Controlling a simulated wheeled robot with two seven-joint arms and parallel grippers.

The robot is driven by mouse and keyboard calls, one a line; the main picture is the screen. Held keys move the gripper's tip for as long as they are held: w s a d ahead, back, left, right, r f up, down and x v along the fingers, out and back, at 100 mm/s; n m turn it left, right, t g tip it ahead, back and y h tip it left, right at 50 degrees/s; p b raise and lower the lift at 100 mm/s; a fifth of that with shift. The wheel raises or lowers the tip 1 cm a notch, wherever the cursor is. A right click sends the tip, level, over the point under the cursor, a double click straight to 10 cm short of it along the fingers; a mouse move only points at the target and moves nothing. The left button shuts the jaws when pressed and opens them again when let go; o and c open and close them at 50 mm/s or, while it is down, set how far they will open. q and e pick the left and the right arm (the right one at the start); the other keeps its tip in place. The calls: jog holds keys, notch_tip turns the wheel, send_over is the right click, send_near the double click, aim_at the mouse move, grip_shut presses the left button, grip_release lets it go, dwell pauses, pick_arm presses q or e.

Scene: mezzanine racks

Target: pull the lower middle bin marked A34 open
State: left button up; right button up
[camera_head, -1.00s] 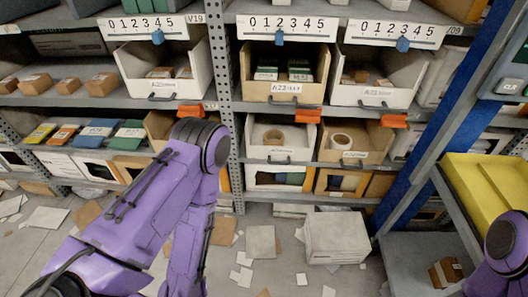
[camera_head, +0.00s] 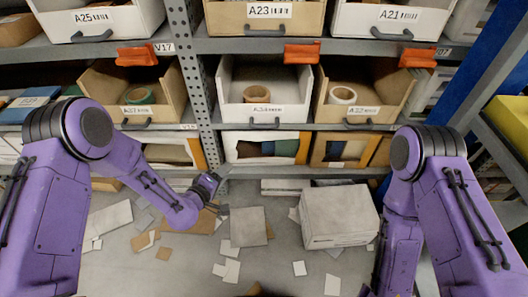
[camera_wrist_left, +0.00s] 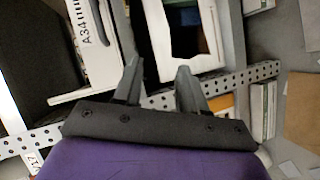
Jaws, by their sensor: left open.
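The white bin marked A34 (camera_head: 264,88) stands on the middle shelf in the head view, with a tape roll (camera_head: 257,94) inside. In the left wrist view the A34 label on the bin (camera_wrist_left: 92,45) shows sideways at upper left. My left gripper (camera_head: 223,193) is open and empty, below and left of the bin, apart from it. Its two fingers (camera_wrist_left: 160,68) show in the wrist view with nothing between them. My right arm stands at the right; its gripper is out of view.
Bins with tape rolls flank A34, left (camera_head: 138,98) and right (camera_head: 355,92). A perforated upright (camera_head: 188,70) stands just left of it. An orange clip (camera_head: 302,52) hangs above.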

aim_at(266, 125)
pick_arm(q)
jog(key=w+d+r+h+b, duration=0.1)
jog(key=w+d+h+b, duration=0.1)
jog(key=w+d+b, duration=0.1)
jog(key=w+d+r+m+h+b, duration=0.1)
jog(key=w+d+r+h+b, duration=0.1)
jog(key=w+d+b, duration=0.2)
jog(key=w+d+r+m+t+h+b, duration=0.1)
jog(key=w+d+r+h+b, duration=0.1)
jog(key=w+d, duration=0.4)
jog(key=shift+w+r+h+b, duration=0.25)
jog(key=shift+w+h+b, duration=0.4)
jog(key=shift+w, duration=0.55)
jog(key=shift+w+d+r, duration=0.15)
jog(key=shift+w+d, duration=0.05)
jog(key=shift+w, duration=0.05)
pick_arm(e)
notch_tip(266, 125, down, 14)
jog(key=shift+a+f, duration=0.15)
jog(key=shift+s, duration=0.1)
pick_arm(q)
grip_shut()
